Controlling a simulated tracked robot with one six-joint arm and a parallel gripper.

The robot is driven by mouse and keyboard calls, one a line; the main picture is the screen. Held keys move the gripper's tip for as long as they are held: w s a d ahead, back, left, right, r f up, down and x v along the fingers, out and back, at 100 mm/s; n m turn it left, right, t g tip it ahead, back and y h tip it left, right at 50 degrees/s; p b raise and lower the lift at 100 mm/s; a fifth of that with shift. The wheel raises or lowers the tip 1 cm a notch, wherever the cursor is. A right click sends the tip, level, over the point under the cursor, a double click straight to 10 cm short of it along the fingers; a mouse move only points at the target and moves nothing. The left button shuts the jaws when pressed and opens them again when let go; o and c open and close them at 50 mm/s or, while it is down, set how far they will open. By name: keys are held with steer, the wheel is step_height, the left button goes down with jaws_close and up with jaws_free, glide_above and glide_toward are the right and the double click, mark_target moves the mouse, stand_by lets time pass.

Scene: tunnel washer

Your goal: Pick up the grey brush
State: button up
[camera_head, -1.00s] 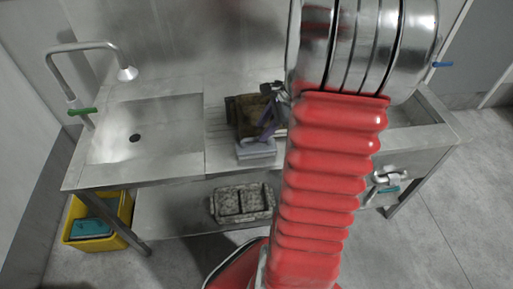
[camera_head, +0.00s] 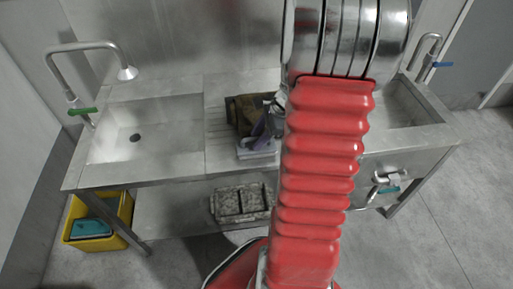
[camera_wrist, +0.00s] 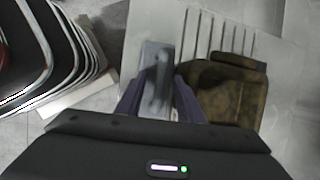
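The grey brush (camera_wrist: 157,62) lies on the steel counter, seen in the wrist view with its handle pointing down towards my gripper. In the head view the brush (camera_head: 257,149) sits near the counter's front edge, partly hidden by my gripper. My gripper (camera_wrist: 158,98) has its two purple fingers apart, one on each side of the brush handle. It also shows in the head view (camera_head: 262,130), partly behind my red arm. I see no clear grip on the handle; whether a finger touches it I cannot tell.
A brown, dirty block-like object (camera_wrist: 228,88) stands close to the right of the brush. A sink (camera_head: 145,135) with a tap is at left, another basin at right. A grey tray (camera_head: 242,204) is on the lower shelf. A yellow bin (camera_head: 123,212) stands below left.

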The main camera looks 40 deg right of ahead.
jaws_close()
stand_by(0.3)
stand_by(1.1)
